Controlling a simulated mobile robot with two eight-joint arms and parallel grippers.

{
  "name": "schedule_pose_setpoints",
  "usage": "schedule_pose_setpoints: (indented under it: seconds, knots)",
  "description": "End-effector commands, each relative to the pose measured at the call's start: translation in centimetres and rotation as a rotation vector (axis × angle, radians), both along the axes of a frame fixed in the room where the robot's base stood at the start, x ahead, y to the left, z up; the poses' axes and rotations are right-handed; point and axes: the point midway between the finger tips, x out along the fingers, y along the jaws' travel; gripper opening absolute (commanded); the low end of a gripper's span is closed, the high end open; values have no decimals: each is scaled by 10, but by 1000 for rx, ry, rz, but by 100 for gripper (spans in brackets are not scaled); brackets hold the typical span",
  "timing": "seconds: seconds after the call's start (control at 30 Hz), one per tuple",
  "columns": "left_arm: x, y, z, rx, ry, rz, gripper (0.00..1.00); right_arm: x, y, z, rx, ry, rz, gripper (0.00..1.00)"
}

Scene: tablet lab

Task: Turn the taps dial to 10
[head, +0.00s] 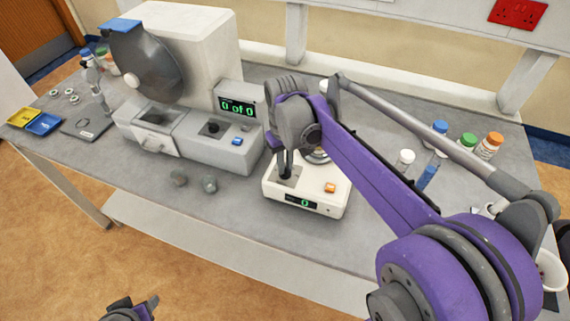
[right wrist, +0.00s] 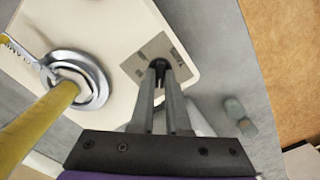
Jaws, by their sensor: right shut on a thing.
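The small white machine (head: 308,192) stands near the table's front edge. Its green display (head: 304,203) reads 0, and an orange button (head: 330,187) is beside the dial area. My right gripper (head: 286,165) reaches down from above onto the dial. In the right wrist view, its fingers are shut on the dark taps dial (right wrist: 159,64), which sits on a grey panel (right wrist: 150,50). The fingers hide most of the dial, and its pointer cannot be read. My left gripper (head: 130,308) shows partly at the bottom edge, away from the table; its opening is unclear.
A large grey-white machine (head: 215,140) with a drum and a "0 of 0" display stands close on the left. Two small grey objects (head: 209,184) lie in front of it. Several capped bottles (head: 489,146) stand at the right. A metal ring (right wrist: 80,80) is beside the dial.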

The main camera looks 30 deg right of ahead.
Motion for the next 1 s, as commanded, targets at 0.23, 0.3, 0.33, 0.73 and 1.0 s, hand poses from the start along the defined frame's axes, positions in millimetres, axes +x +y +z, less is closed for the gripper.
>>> schedule_pose_setpoints:
  seconds: [0.23,0.3,0.33,0.73,1.0]
  knots:
    - [-1,0,-3,0,3,0,50,0,0,0,0,0,-196,0]
    - [-2,0,-4,0,3,0,50,0,0,0,0,0,-241,0]
    - [-2,0,-4,0,3,0,50,0,0,0,0,0,-260,0]
    - [-2,0,-5,0,4,0,50,0,0,0,0,-1,-395,0]
    - [-2,0,-5,0,4,0,50,0,0,0,0,-1,-406,0]
